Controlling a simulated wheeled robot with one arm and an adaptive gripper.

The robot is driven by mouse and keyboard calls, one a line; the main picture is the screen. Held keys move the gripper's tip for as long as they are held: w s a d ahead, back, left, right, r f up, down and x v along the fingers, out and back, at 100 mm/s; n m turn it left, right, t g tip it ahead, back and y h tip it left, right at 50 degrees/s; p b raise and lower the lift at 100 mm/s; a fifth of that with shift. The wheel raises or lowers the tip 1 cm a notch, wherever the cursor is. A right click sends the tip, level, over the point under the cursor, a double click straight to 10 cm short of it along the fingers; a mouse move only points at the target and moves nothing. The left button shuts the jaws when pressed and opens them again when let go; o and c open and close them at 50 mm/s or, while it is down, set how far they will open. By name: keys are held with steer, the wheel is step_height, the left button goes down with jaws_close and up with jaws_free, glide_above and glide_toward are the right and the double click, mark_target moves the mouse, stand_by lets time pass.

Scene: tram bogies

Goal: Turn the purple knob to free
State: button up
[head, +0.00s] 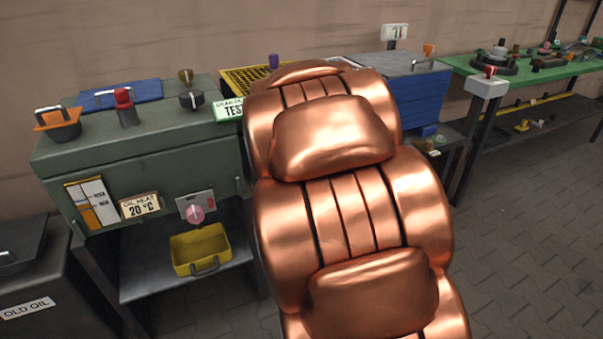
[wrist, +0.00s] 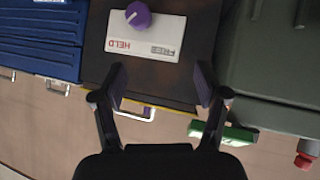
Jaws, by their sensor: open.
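The purple knob (wrist: 138,14) sits on a white plate (wrist: 150,45) at the top of the wrist view. The plate reads HELD and FREE, upside down in this view. The knob's white mark points down-left, on the HELD side. My gripper (wrist: 160,82) is open and empty, its fingers apart below the plate in the picture and not touching the knob.
A yellow grating (head: 240,80) lies near the knob, with a green-edged TEST sign (head: 229,109) beside it. A green cabinet (head: 130,150) with several knobs stands at left, blue drawers (head: 420,95) at right. A pink knob (head: 196,213) is on the cabinet front.

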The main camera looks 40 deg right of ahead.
steer(key=w+d+f+n+t+y+b, duration=0.1)
steer(key=w+d+f+n+t+b, duration=0.15)
steer(key=d+f+t+b, duration=0.8)
steer(key=shift+w+d+f+m+g+b, duration=0.15)
steer(key=shift+w+d+g+b, duration=0.3)
steer(key=shift+w+b, duration=0.65)
steer(key=shift+w+d+f+m+g+b, duration=0.15)
steer(key=shift+w+d+g+b, duration=0.3)
steer(key=shift+w+b, duration=0.7)
steer(key=shift+w+d+f+m+g+b, duration=0.15)
steer(key=shift+w+d+g+b, duration=0.25)
steer(key=shift+w+b, duration=0.7)
steer(key=shift+w+d+r, duration=0.1)
steer(key=shift+w, duration=0.65)
steer(key=shift+p, duration=0.3)
steer(key=c, duration=1.2)
